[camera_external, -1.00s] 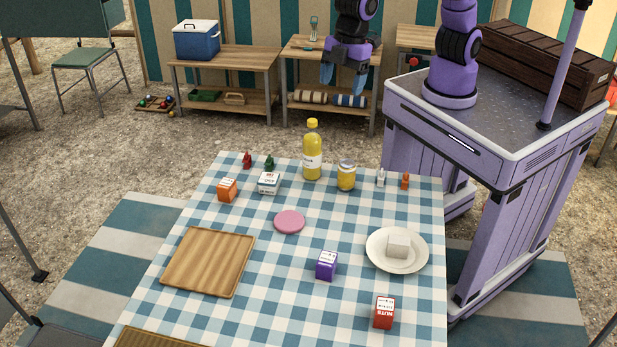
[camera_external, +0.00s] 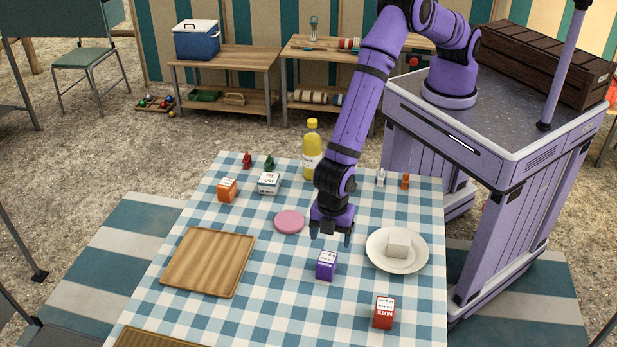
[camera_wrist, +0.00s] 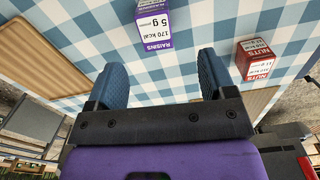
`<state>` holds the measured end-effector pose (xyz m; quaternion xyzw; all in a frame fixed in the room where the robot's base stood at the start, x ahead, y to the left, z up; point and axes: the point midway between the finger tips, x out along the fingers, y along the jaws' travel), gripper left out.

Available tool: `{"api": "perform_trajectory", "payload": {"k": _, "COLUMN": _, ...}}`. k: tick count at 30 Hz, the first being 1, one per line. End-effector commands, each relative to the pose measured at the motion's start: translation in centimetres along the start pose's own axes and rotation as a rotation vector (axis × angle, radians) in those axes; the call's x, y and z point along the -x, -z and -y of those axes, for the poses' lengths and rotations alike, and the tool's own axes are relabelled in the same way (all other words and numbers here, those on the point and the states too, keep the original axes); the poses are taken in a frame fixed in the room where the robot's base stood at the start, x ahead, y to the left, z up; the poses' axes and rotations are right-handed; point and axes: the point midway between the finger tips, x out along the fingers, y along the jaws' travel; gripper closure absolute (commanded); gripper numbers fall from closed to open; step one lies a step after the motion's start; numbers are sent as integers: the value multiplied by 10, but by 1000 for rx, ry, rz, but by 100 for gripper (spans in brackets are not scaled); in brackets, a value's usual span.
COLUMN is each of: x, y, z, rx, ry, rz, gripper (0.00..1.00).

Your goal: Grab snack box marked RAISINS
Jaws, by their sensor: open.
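The purple snack box (camera_external: 326,265) stands upright on the checked tablecloth, near the middle of the table. In the wrist view this box (camera_wrist: 155,25) reads RAISINS on its label and lies beyond the fingertips, near the top edge. My gripper (camera_external: 330,232) is above the table, a little behind the box in the external view and apart from it. In the wrist view my gripper (camera_wrist: 160,72) shows its two blue fingers spread wide with nothing between them.
A red NUTS box (camera_external: 383,312) stands at the front right. A plate (camera_external: 376,259) with a white block is right of the raisins box. A pink disc (camera_external: 289,221) and a wooden tray (camera_external: 207,262) lie to the left. A yellow bottle (camera_external: 312,145) stands behind.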

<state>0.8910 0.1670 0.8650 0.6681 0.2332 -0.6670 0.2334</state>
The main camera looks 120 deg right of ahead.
Motion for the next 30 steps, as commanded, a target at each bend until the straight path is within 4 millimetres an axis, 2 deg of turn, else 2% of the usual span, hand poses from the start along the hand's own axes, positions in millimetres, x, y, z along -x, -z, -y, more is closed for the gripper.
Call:
{"api": "perform_trajectory", "payload": {"k": 5, "x": -14, "y": 1, "z": 1, "rx": 4, "ry": 1, "rz": 2, "gripper": 23}}
{"api": "perform_trajectory", "payload": {"k": 13, "x": -52, "y": 1, "z": 1, "rx": 4, "ry": 1, "rz": 3, "gripper": 23}}
{"api": "perform_trajectory", "payload": {"k": 19, "x": -67, "y": 2, "z": -1, "rx": 4, "ry": 1, "rz": 3, "gripper": 23}}
{"api": "perform_trajectory", "payload": {"k": 27, "x": -103, "y": 4, "z": -7, "rx": 3, "ry": 2, "rz": 2, "gripper": 23}}
{"api": "perform_trajectory", "payload": {"k": 30, "x": -110, "y": 4, "z": -7, "rx": 3, "ry": 1, "rz": 1, "gripper": 23}}
